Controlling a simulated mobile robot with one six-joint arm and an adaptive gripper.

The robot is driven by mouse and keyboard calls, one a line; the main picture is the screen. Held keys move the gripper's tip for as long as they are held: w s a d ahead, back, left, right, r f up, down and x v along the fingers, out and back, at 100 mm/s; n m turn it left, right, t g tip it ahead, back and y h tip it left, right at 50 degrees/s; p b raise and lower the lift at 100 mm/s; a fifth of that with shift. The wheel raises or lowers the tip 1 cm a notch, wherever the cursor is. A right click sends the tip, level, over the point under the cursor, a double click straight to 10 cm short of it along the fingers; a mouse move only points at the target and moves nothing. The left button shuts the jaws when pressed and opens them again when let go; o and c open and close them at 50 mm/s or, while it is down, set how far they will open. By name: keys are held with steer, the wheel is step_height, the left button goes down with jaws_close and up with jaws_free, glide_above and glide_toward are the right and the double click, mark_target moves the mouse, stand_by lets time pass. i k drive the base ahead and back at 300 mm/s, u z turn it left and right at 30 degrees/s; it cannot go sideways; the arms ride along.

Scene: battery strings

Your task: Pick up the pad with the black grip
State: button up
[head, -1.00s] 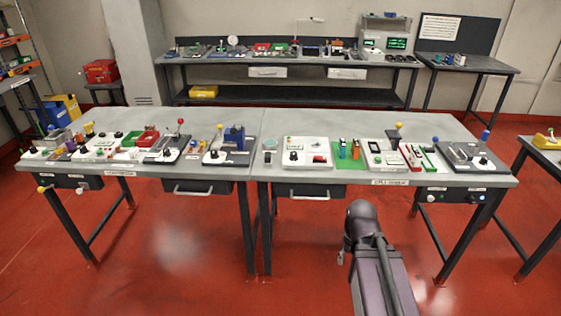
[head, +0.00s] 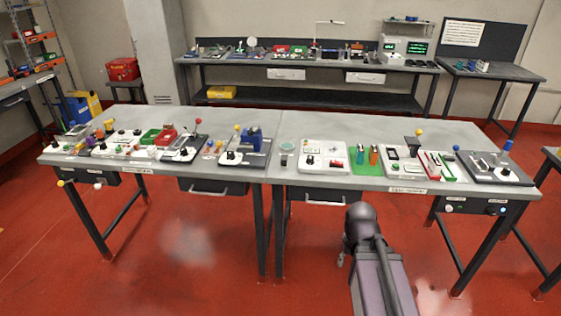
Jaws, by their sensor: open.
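I cannot make out for certain a pad with a black grip; the items are too small to tell. A green mat (head: 367,166) on the right half of the front table carries small upright pieces, one orange (head: 374,155) and one dark. White panels with black knobs, such as this one (head: 320,155), lie beside it. My arm (head: 368,240) stands in front of the table at the lower right, over the red floor. Its jaws do not show in the view.
The long grey front table (head: 283,182) is crowded with panels, levers and small parts along its front edge; its rear strip is mostly bare. A back bench (head: 310,63) holds instruments. A side table (head: 549,157) stands at the right. The floor before the table is clear.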

mark_target(284, 162)
steer(key=i, duration=0.85)
steer(key=z, duration=0.05)
